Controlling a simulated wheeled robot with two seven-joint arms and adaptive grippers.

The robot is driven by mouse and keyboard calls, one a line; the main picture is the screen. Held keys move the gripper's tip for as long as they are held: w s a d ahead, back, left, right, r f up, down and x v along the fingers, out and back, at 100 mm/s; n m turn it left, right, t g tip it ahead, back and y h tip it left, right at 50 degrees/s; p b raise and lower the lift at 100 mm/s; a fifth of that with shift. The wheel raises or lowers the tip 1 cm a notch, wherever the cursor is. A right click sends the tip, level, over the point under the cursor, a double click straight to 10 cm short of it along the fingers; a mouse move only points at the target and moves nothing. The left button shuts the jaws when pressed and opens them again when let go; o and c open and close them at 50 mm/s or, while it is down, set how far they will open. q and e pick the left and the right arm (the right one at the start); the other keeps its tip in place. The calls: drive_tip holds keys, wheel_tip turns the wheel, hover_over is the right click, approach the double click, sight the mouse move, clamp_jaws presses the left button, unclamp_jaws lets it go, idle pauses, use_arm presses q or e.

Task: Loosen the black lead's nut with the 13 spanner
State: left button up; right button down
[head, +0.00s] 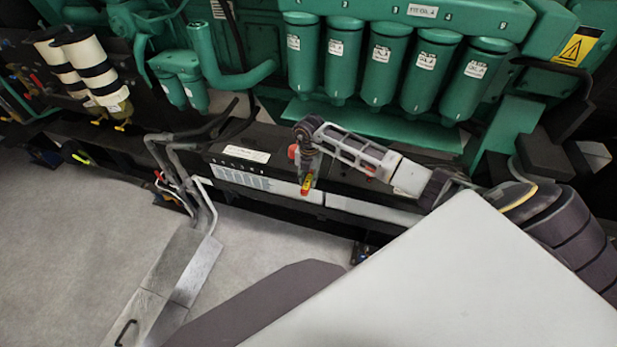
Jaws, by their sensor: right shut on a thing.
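My right gripper (308,172) reaches in from the right and points down at the front edge of the black battery box below the green engine. It is shut on a slim tool with a red and yellow end (306,186), which looks like the spanner; its size mark is too small to read. The spanner's jaw is hidden. A red cap (293,152) shows just left of the gripper. The black lead's nut cannot be made out, so I cannot tell whether the spanner touches it. My left gripper is not in view.
Several green filters (382,65) hang above my right arm. Grey pipes (185,170) bend down at the left to a metal duct (180,270) on the floor. White-and-black cylinders (88,65) stand at the upper left. The grey floor (80,240) at left is clear.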

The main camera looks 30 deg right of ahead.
drive_tip(key=shift+s+d+n, duration=0.35)
drive_tip(key=shift+s+n, duration=0.05)
drive_tip(key=shift+s+d, duration=0.15)
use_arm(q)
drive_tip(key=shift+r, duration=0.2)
use_arm(e)
drive_tip(key=shift+s+d+n, duration=0.5)
drive_tip(key=shift+d+n, duration=0.2)
drive_tip(key=shift+n, duration=0.1)
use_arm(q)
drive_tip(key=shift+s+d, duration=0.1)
